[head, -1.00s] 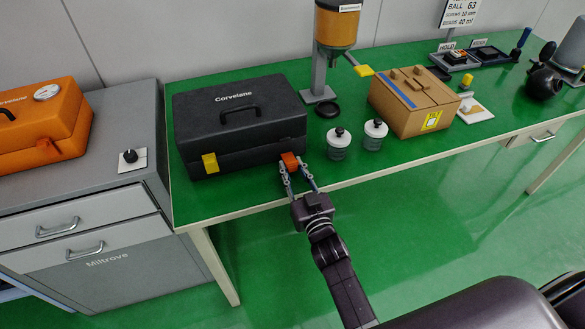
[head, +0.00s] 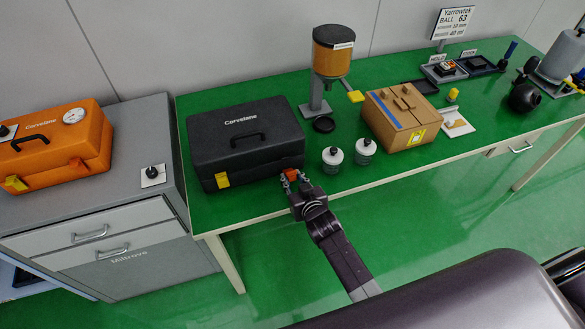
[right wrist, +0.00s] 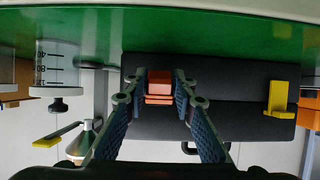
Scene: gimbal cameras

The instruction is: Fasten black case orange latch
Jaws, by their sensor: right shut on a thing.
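The black case (head: 240,128), labelled Corvelane, stands closed-looking on the green table with its handle at the front. Its orange latch (head: 291,174) is at the right end of the front face; a yellow latch (head: 222,180) is at the left end. My right gripper (head: 292,179) is at the front of the case, shut on the orange latch. In the right wrist view, which looks upside down, the orange latch (right wrist: 159,88) sits between the two fingertips. The fingers partly hide the latch in the head view, so its exact angle is unclear. My left gripper is not in view.
Two white-lidded jars (head: 332,158) stand just right of the gripper. A cardboard box (head: 398,120) and an orange dispenser (head: 333,50) stand beyond.

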